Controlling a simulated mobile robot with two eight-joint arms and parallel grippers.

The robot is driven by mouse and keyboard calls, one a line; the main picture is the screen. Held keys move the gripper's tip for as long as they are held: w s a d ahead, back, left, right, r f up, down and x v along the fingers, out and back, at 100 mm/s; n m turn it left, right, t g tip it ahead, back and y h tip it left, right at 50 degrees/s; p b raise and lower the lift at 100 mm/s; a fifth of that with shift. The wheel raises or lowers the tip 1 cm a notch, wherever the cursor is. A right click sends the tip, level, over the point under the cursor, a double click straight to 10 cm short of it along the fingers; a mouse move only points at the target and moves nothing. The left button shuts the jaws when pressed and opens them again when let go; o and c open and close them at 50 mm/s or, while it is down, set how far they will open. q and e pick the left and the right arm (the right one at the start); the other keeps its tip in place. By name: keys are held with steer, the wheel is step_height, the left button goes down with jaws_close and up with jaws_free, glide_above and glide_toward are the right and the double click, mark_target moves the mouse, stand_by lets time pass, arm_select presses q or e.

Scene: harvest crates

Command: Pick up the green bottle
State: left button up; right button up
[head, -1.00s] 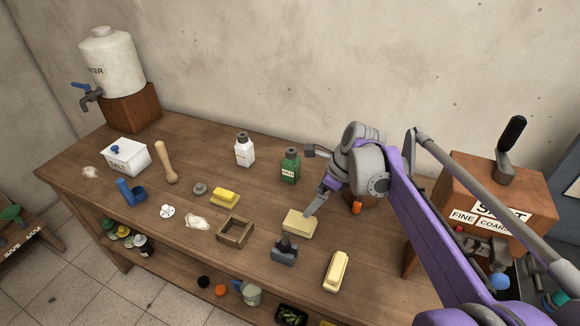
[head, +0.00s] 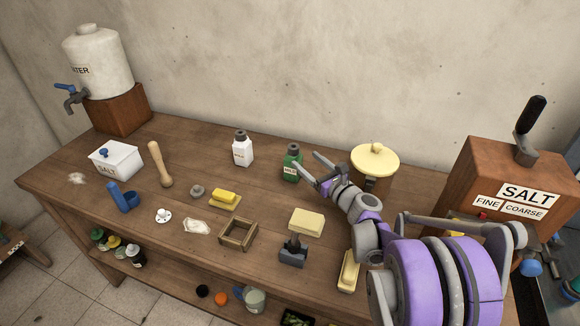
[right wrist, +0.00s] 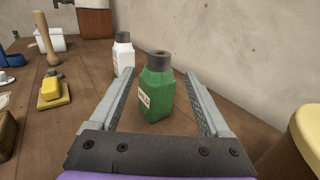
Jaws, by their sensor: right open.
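The green bottle (head: 292,163) with a grey cap and a white label stands upright on the wooden table. My right gripper (head: 316,168) is open just to the right of it in the head view. In the right wrist view the green bottle (right wrist: 157,92) shows between the two open fingers (right wrist: 157,88), near their tips. I cannot tell whether a finger touches it. My left gripper is not in view.
A white bottle (head: 242,150) stands to the left of the green one. A pot with a yellow lid (head: 375,160) stands close on the right. A salt box (head: 500,195) stands far right.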

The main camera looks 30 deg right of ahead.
mark_target(292, 147)
steer(key=w, duration=0.7)
steer(key=w+a, duration=0.1)
steer(key=w, duration=0.2)
steer(key=shift+w+r+p, duration=0.25)
steer(key=shift+w+p, duration=0.1)
steer(key=shift+p, duration=0.05)
steer(key=shift+s, duration=0.1)
steer(key=shift+c, duration=0.3)
jaws_close()
stand_by(0.5)
